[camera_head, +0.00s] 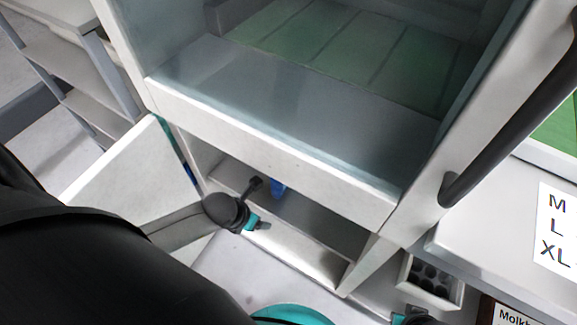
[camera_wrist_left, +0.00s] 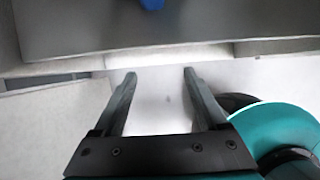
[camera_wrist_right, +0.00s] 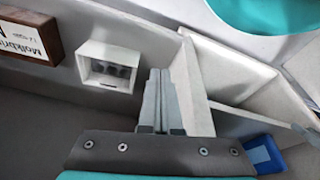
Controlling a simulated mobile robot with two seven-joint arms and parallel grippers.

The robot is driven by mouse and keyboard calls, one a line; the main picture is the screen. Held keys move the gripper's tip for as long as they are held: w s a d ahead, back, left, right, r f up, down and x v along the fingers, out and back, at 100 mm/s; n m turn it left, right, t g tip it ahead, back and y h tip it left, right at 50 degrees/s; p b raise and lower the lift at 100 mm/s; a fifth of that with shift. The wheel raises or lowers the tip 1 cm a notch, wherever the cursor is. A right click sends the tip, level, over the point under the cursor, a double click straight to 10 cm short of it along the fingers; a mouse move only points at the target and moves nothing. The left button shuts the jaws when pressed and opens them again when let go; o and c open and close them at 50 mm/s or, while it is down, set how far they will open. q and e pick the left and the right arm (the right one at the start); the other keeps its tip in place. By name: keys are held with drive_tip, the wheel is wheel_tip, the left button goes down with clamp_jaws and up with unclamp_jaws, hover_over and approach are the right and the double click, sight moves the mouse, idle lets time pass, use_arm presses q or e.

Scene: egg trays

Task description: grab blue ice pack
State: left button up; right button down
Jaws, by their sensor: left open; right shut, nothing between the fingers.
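The blue ice pack (camera_head: 278,187) stands in the low compartment of the white cabinet, and only a small part of it shows. Its lower end shows at the top edge of the left wrist view (camera_wrist_left: 152,4). My left gripper (camera_wrist_left: 159,74) is open and empty, in front of the compartment and apart from the pack. In the head view my left gripper (camera_head: 264,226) is near the compartment's front edge. My right gripper (camera_wrist_right: 160,74) is shut and empty, near a small white box. In the head view its arm barely shows at the bottom edge.
The low compartment (camera_head: 320,228) is open, with its white door (camera_head: 120,175) swung out to the left. A small white box with dark holes (camera_head: 447,289) is at the lower right. A blue object (camera_wrist_right: 263,155) shows in the right wrist view; I cannot tell what it is.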

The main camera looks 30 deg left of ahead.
sight(274, 193)
use_arm(q)
drive_tip(key=w, duration=0.3)
drive_tip(key=shift+w+d, duration=0.1)
drive_tip(key=shift+w, duration=0.8)
drive_tip(key=w, duration=0.1)
drive_tip(key=w+b, duration=0.2)
drive_tip(key=w, duration=0.1)
drive_tip(key=shift+d+f, duration=0.2)
drive_tip(key=shift+f, duration=0.1)
drive_tip(key=shift+w+f+b, duration=0.2)
drive_tip(key=shift+f+b, duration=0.05)
drive_tip(key=shift+b, duration=0.1)
use_arm(e)
drive_tip(key=shift+t, duration=0.4)
drive_tip(key=r, duration=0.1)
drive_tip(key=w+r, duration=0.1)
drive_tip(key=r, duration=0.2)
drive_tip(key=shift+w+a+r, duration=0.1)
drive_tip(key=shift+w+r, duration=0.15)
drive_tip(key=shift+r, duration=0.15)
use_arm(q)
clamp_jaws()
